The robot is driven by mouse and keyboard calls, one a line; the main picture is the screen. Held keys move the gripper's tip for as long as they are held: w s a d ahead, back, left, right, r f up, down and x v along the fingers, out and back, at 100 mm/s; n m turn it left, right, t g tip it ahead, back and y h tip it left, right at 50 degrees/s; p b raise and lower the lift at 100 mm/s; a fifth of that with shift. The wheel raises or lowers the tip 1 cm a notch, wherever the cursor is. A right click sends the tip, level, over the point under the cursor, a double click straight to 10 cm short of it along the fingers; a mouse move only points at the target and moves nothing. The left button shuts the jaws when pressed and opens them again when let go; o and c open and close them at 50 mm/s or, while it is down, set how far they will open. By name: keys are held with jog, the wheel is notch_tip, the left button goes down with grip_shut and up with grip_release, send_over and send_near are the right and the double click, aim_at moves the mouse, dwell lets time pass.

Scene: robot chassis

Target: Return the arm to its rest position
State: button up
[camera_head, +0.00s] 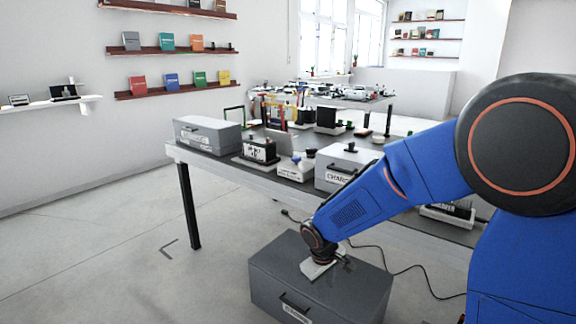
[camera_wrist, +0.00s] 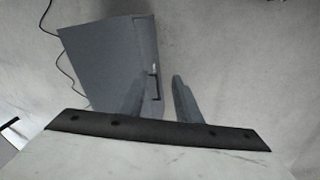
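My blue arm (camera_head: 395,180) reaches from the right side of the head view down and left. My gripper (camera_wrist: 158,98) shows in the wrist view with its two grey fingers apart and nothing between them. In the head view its end is over the top of a grey box, and the fingertips are hard to make out there. The grey box (camera_head: 285,262) stands on the floor with a handle and a label on its front. In the wrist view the box (camera_wrist: 105,60) lies beyond the fingers, and I cannot tell whether they touch it.
A long table (camera_head: 186,205) carries grey cases (camera_head: 207,135), a black device (camera_head: 262,150) and other small items behind my arm. A black cable (camera_head: 405,268) lies on the floor right of the box. Open floor (camera_head: 110,240) is at the left. Wall shelves (camera_head: 170,90) hold books.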

jog(key=s+d+r+m, duration=0.2)
jog(key=s+d+r, duration=0.4)
jog(key=d+r, duration=0.25)
jog(key=s+d+r+m+t, duration=0.1)
jog(key=s+d+r, duration=0.3)
jog(key=s, duration=0.7)
jog(key=s+d+r+m+t+y, duration=0.1)
jog(key=s+d+r+m, duration=0.3)
jog(key=s, duration=0.7)
jog(key=shift+d+r, duration=0.5)
jog(key=shift+d, duration=0.3)
